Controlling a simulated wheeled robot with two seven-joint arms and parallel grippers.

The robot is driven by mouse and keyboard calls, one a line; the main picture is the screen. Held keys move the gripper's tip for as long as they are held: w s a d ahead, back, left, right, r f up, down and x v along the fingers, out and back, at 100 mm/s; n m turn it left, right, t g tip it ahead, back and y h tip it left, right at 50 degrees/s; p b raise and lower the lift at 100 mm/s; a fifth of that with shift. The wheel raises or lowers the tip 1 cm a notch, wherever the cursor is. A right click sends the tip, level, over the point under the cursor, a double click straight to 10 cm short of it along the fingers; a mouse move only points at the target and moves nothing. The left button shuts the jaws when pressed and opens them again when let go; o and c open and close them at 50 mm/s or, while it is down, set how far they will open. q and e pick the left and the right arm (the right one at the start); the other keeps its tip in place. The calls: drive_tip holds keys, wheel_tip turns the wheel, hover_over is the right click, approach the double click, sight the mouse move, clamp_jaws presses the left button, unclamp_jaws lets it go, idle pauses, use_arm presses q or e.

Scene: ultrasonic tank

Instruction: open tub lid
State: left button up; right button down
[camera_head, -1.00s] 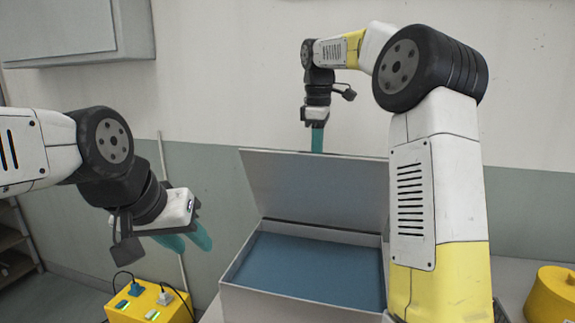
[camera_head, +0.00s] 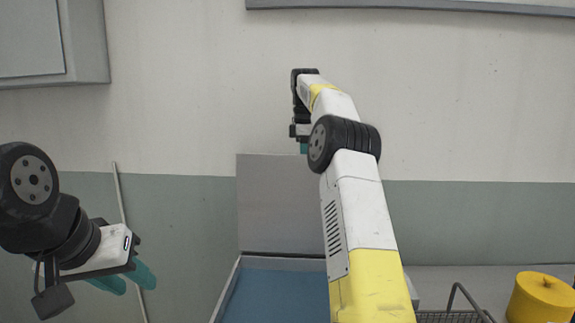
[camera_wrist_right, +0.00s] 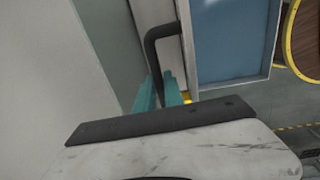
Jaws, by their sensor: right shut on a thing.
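The tub (camera_head: 238,275) is a pale grey box holding blue liquid, low in the middle of the head view. It also shows in the right wrist view (camera_wrist_right: 273,35). Its grey lid (camera_head: 275,205) stands up at the back, open. My right gripper (camera_head: 303,148) is above the lid's top edge, mostly hidden by my own arm. In the wrist view its teal fingers (camera_wrist_right: 160,95) are shut on the black bar handle (camera_wrist_right: 163,35) of the lid. My left gripper (camera_head: 126,279) hangs empty at the left, its teal fingers apart, clear of the tub.
A wire basket (camera_head: 450,314) and a yellow round container (camera_head: 543,298) stand right of the tub. A wall cabinet (camera_head: 45,40) hangs at the upper left. The wall is close behind the lid. My right arm covers the tub's right part.

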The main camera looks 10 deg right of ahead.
drive_tip(key=shift+w+d+r, duration=0.1)
drive_tip(key=shift+w, duration=0.1)
idle(0.3)
drive_tip(key=c, duration=1.5)
unclamp_jaws()
drive_tip(key=shift+o, duration=0.2)
